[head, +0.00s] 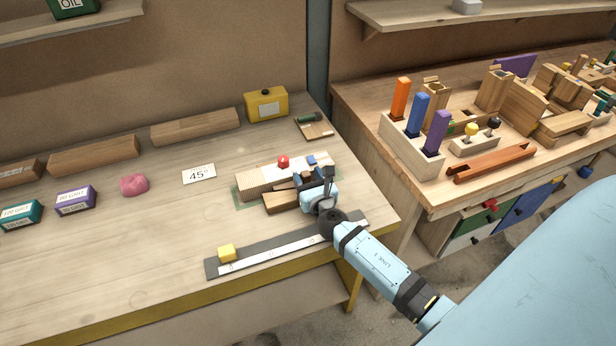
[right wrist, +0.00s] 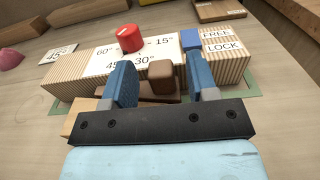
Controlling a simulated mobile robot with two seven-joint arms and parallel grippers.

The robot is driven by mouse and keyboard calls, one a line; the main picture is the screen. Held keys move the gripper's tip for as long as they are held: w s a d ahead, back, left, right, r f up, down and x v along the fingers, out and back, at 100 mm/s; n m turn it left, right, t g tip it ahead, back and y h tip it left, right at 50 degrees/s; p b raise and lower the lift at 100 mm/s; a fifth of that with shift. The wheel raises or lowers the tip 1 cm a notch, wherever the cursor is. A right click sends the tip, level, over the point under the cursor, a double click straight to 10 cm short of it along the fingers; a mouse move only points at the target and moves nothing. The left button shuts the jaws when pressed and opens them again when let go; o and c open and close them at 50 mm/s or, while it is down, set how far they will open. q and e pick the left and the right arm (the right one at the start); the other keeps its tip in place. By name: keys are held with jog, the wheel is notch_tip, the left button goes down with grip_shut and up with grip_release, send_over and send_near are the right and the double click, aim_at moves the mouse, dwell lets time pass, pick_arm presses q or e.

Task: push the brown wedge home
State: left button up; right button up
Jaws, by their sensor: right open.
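The brown wedge (right wrist: 162,75) shows as a small brown block between my right gripper's blue fingers in the right wrist view. Gaps show on both sides of it, and its lower part is partly hidden. It sits in front of a striped wooden fixture (right wrist: 75,82) with an angle scale. My right gripper (head: 309,180) is open at the fixture's near side; its fingers (right wrist: 163,82) also show in the right wrist view. The fixture (head: 252,183) carries a red knob (right wrist: 129,38) and a blue tab (right wrist: 190,39) beside a FREE/LOCK label. My left gripper is not in view.
A ruler (head: 270,250) with a yellow block (head: 227,253) lies along the bench's front. A 45° card (head: 199,174) and pink lump (head: 134,184) lie to the left. A yellow box (head: 266,104) stands behind. A second bench with wooden parts is at right.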

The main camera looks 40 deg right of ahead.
grip_shut()
jog(key=shift+w+a, duration=0.3)
jog(key=shift+a, duration=0.35)
jog(key=shift+w+a, duration=0.25)
jog(key=shift+a, duration=0.4)
jog(key=shift+c, duration=1.8)
grip_release()
jog(key=o, duration=0.4)
jog(key=shift+a, duration=0.1)
jog(key=shift+c, duration=0.2)
jog(key=shift+s+f, duration=0.1)
jog(key=shift+s, duration=0.4)
jog(key=b+v, duration=0.1)
jog(key=v, duration=1.1)
jog(key=shift+s+a+b, duration=0.15)
jog(key=shift+s+b, duration=0.2)
jog(key=shift+s, duration=0.05)
